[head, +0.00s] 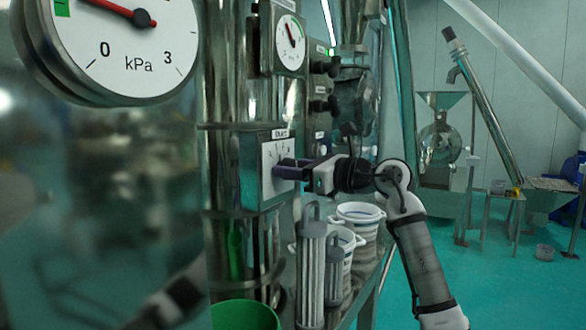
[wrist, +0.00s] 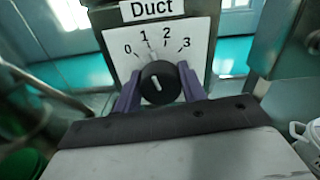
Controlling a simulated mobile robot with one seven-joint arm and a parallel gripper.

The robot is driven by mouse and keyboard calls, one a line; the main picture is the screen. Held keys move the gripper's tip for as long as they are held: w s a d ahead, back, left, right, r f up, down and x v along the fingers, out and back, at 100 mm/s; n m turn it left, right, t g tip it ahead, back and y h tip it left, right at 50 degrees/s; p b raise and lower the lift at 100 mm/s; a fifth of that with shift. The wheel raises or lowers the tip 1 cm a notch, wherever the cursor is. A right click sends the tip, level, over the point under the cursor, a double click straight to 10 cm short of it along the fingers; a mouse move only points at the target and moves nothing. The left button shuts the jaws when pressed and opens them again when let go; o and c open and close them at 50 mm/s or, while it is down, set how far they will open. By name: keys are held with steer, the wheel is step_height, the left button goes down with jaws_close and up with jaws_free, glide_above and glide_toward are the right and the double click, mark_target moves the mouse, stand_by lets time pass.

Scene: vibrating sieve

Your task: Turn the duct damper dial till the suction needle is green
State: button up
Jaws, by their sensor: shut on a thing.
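The duct damper dial (wrist: 158,82) is a round black knob with a white mark, on a white plate (wrist: 118,40) labelled Duct and numbered 0 to 3. Its mark tilts slightly left of upright, roughly toward 1. My gripper (wrist: 158,90) is shut on the knob, with a purple finger on each side. In the head view my gripper (head: 290,170) reaches the Duct box (head: 250,172) from the right and hides the knob. A large kPa gauge (head: 140,65) is cut off at the top. Its red needle points left and slightly up, toward a green band; its tip is out of view.
A smaller gauge (head: 291,45) with a red needle is above the Duct box. Below are grey cylindrical filters (head: 311,265), white buckets (head: 360,212) and a green container (head: 245,315). Open green floor (head: 500,290) lies at the right.

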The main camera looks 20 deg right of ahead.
steer(key=shift+d+m+p, duration=0.1)
steer(key=shift+m+p, duration=0.25)
steer(key=shift+m, duration=2.25)
steer(key=o, duration=1)
steer(key=b+v, duration=0.3)
steer(key=v, duration=1)
steer(key=shift+s+d, duration=0.25)
